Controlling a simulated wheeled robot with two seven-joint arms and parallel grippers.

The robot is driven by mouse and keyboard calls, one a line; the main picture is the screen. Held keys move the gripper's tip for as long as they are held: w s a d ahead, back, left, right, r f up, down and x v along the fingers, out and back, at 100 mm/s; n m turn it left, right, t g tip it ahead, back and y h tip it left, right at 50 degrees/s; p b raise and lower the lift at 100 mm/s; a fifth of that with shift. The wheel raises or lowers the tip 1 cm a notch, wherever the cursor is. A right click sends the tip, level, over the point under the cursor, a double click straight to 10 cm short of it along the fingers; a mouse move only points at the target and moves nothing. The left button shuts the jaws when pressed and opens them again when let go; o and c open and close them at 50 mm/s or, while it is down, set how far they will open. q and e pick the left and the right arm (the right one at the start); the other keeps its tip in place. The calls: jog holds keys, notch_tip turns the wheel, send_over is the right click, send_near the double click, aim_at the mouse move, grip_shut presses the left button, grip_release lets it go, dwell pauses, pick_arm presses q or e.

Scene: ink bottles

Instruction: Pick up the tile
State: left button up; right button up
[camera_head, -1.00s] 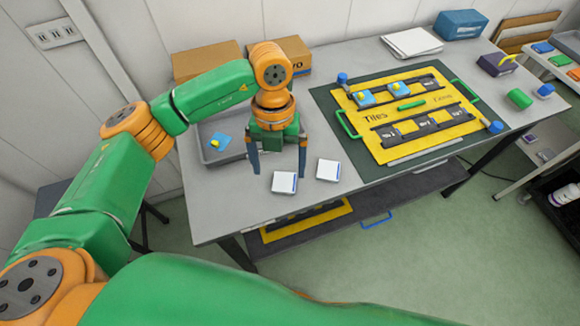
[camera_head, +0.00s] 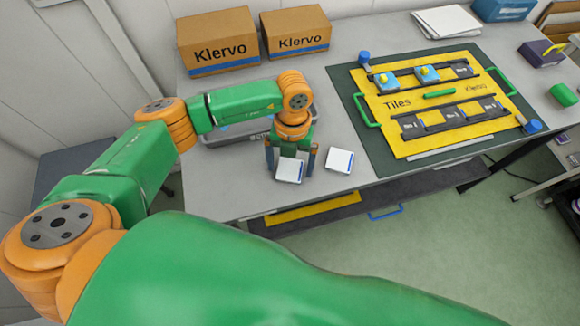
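My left gripper (camera_head: 290,162) points down over the near left part of the grey table. It is open, with its dark fingers on either side of a white square tile (camera_head: 289,171). A gap shows between the fingers and the tile; I cannot tell the gripper's exact height. A second white tile (camera_head: 339,160) lies on the table just right of the gripper. A yellow board (camera_head: 408,101) marked "Tiles" lies on a dark mat to the right. My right gripper is not in view.
Two cardboard boxes (camera_head: 218,43) (camera_head: 296,31) stand at the back left. A grey tray (camera_head: 231,133) is mostly hidden behind my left arm. Blue knobs (camera_head: 364,57) (camera_head: 532,126) stand at board corners. White papers (camera_head: 445,20) lie at the back.

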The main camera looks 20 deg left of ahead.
pick_arm(q)
jog(key=c, duration=1.4)
jog(key=shift+o, duration=0.2)
jog(key=shift+r, duration=0.1)
